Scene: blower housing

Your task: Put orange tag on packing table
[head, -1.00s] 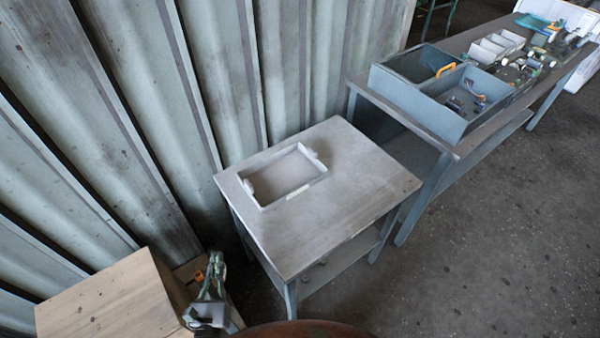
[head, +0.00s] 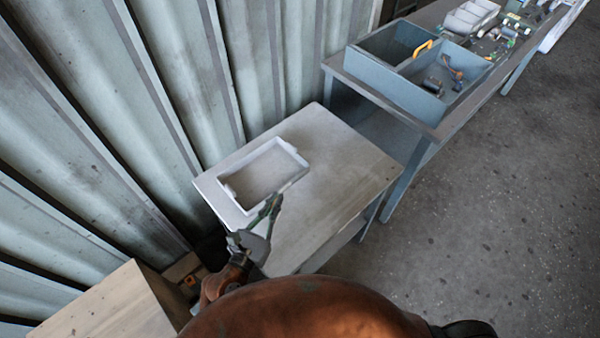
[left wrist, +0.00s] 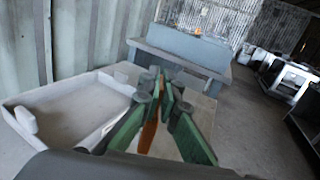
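My left gripper (head: 272,205) reaches over the near-left edge of a small grey-topped table (head: 325,190), beside a white tray. In the left wrist view the green fingers (left wrist: 168,90) come together at their tips. A thin orange piece, which looks like the orange tag (left wrist: 150,130), shows between them, partly hidden by the fingers. The small table, which seems to be the packing table, also shows in the left wrist view. My right gripper is not in view.
The white tray (head: 228,190) looks empty. A long table (head: 340,72) with blue bins (head: 400,85) and several small parts stands at the back right. A wooden box (head: 100,305) is at the lower left, with a small orange thing (head: 190,281) near it. The small table's right side is clear.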

